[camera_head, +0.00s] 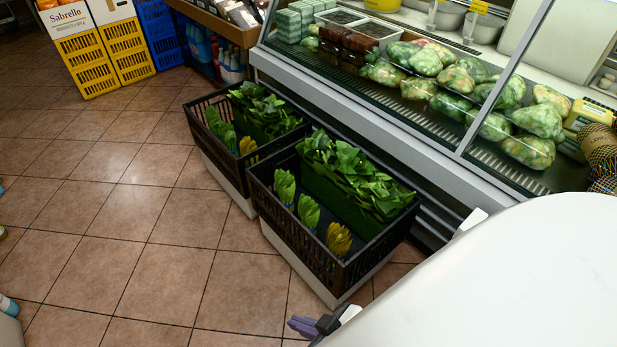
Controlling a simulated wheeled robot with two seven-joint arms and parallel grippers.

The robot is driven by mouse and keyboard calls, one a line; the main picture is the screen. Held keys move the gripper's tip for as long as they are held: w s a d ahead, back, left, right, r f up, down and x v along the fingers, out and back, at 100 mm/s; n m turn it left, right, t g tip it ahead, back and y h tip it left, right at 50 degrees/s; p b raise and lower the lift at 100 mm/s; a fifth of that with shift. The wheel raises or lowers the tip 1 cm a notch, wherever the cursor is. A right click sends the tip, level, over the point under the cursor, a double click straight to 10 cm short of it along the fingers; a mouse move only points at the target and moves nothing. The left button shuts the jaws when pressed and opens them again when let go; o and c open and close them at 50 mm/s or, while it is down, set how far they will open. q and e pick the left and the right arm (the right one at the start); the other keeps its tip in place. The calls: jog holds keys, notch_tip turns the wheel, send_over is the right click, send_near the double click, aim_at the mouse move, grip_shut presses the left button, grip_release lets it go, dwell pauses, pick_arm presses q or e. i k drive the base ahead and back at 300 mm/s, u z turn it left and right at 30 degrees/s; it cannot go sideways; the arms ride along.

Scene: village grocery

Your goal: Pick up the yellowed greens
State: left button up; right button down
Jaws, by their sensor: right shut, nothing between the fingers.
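Yellowed greens (339,240), a small yellow bunch, stand at the front right of the near black crate (300,247), beside two green bunches (309,212). Another yellowish bunch (247,146) stands in the far black crate (196,119), partly hidden by the near crate's edge. My right gripper (303,326) is low at the bottom of the view, in front of the near crate and apart from the greens. It is shut and empty. My left gripper is not clearly in view.
Leafy greens (355,180) fill the back of the near crate. A glass display case (400,140) with wrapped produce runs behind the crates. Yellow crates (90,75) stand at the far left. The tiled floor (120,215) left of the crates is clear. My white body fills the lower right.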

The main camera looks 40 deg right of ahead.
aim_at(337, 238)
jog(key=i, duration=3.3)
jog(key=z, duration=5.3)
jog(key=i, duration=0.5)
jog(key=u, duration=0.05)
